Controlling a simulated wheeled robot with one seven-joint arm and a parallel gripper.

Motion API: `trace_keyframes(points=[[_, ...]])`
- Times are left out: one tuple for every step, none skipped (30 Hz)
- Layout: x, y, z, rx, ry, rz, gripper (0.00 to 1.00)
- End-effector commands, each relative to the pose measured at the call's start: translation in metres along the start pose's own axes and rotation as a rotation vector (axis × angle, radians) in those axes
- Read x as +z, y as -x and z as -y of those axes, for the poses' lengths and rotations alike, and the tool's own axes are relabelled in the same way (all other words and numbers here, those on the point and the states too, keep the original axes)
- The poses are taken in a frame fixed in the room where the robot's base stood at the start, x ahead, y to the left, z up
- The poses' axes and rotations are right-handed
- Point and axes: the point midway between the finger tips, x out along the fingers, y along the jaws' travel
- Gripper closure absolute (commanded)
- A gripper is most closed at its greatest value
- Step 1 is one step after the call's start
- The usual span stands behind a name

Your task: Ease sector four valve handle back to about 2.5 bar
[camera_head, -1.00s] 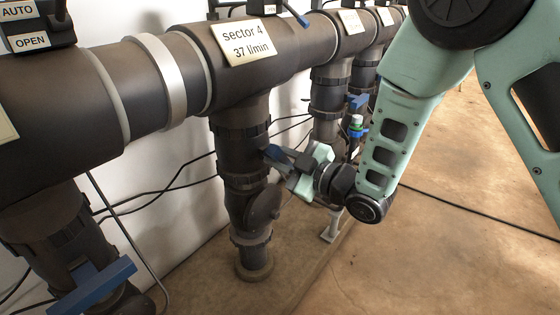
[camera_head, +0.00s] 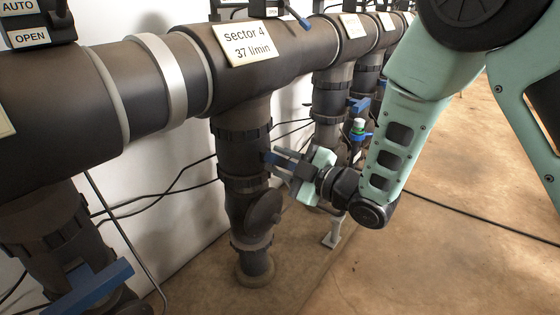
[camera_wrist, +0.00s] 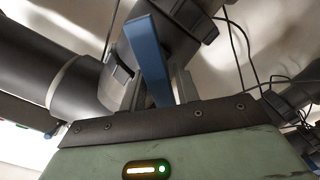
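The sector 4 valve has a blue handle (camera_head: 268,158) on the dark vertical pipe (camera_head: 243,150) below the label "sector 4, 37 l/min" (camera_head: 248,42). In the wrist view the blue handle (camera_wrist: 148,58) runs down between the two fingers of my gripper (camera_wrist: 158,92). A narrow gap shows beside the left finger; the right finger is close to the handle, and contact cannot be told. In the head view my gripper (camera_head: 282,162) reaches the handle from the right, its fingers apart around it. No pressure reading is legible.
Another blue handle (camera_head: 92,287) is on the nearer pipe at lower left. Further branches with blue handles (camera_head: 358,105) stand behind my gripper. Black cables (camera_head: 190,185) run along the white wall. The floor (camera_head: 440,250) at right is mostly clear.

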Motion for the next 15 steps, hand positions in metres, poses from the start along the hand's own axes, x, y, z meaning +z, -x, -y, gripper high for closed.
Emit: trace_keyframes(points=[[0.0033,0.0012,0.0009,-0.001,0.0,0.007,0.58],[0.0028,0.001,0.0008,-0.001,0.0,0.005,0.58],[0.0022,0.0008,0.0007,-0.001,0.0,0.004,0.58],[0.0017,0.0006,0.0006,0.0,0.0,0.002,0.58],[0.0013,0.0004,0.0005,0.0,0.0,0.001,0.58],[0.0008,0.0003,0.0003,0.0,0.0,0.0,0.58],[0.0005,0.0001,0.0002,0.0,0.0,-0.001,0.58],[0.0002,0.0,0.0002,0.001,0.0,-0.001,0.58],[-0.0001,-0.0001,0.0001,0.001,0.0,-0.002,0.58],[-0.0003,-0.0002,0.0,0.001,0.0,-0.003,0.58],[-0.0005,-0.0002,-0.0001,0.001,0.0,-0.003,0.58],[-0.0007,0.0,-0.0001,0.001,0.0,-0.004,0.58],[-0.0008,0.0005,-0.0003,0.001,0.0,-0.004,0.58],[-0.0009,0.0015,-0.0004,0.001,0.0,-0.004,0.58],[-0.0009,0.0038,-0.0006,0.001,0.0,-0.004,0.58]])
